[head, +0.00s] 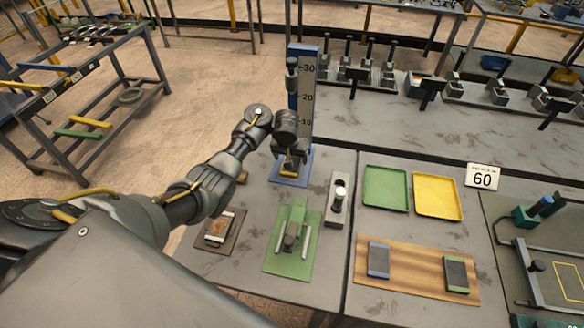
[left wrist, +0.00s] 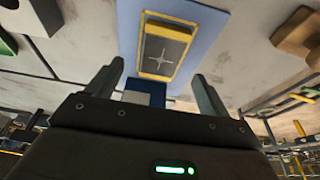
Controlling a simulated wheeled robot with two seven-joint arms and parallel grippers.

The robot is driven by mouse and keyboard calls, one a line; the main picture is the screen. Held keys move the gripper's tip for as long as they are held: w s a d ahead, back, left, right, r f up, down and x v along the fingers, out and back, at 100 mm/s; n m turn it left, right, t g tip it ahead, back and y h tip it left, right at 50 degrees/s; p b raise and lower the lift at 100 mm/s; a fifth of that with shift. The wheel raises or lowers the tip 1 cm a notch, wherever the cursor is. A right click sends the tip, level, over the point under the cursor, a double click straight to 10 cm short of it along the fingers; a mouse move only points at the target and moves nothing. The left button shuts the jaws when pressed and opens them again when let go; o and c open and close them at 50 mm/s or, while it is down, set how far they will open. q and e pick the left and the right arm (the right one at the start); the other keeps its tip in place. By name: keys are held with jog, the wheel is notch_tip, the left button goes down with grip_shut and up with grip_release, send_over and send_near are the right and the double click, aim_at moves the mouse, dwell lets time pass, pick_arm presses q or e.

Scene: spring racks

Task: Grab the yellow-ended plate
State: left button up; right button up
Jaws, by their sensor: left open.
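The yellow-ended plate (left wrist: 166,50) is dark grey with a pale cross mark and yellow ends. It lies on the blue base (left wrist: 205,22) of the height gauge. In the head view the plate (head: 291,165) is partly hidden below my left gripper (head: 291,149). In the left wrist view my left gripper (left wrist: 160,88) is open, its two fingers spread, with nothing between them. The plate shows beyond the fingertips, roughly centred on the gap. I cannot tell the exact distance. My right gripper is not in view.
The upright blue gauge scale (head: 303,85) stands just behind the gripper. A green fixture (head: 293,258), green tray (head: 385,188) and yellow tray (head: 437,196) share the bench. A wooden board (head: 417,269) bears a blue-ended plate (head: 378,260) and a green-ended plate (head: 456,274).

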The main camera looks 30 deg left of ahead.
pick_arm(q)
jog(key=b+x, duration=0.1)
jog(key=x, duration=0.4)
jog(key=shift+a+b, duration=0.2)
jog(key=shift+b, duration=0.15)
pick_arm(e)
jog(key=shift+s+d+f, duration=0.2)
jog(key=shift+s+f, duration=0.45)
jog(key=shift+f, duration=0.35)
pick_arm(q)
jog(key=shift+r, duration=0.1)
jog(key=shift+c, duration=0.4)
jog(key=c, duration=1.4)
jog(key=shift+c, duration=1.3)
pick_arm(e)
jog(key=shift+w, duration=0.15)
pick_arm(q)
jog(key=shift+w+r, duration=0.1)
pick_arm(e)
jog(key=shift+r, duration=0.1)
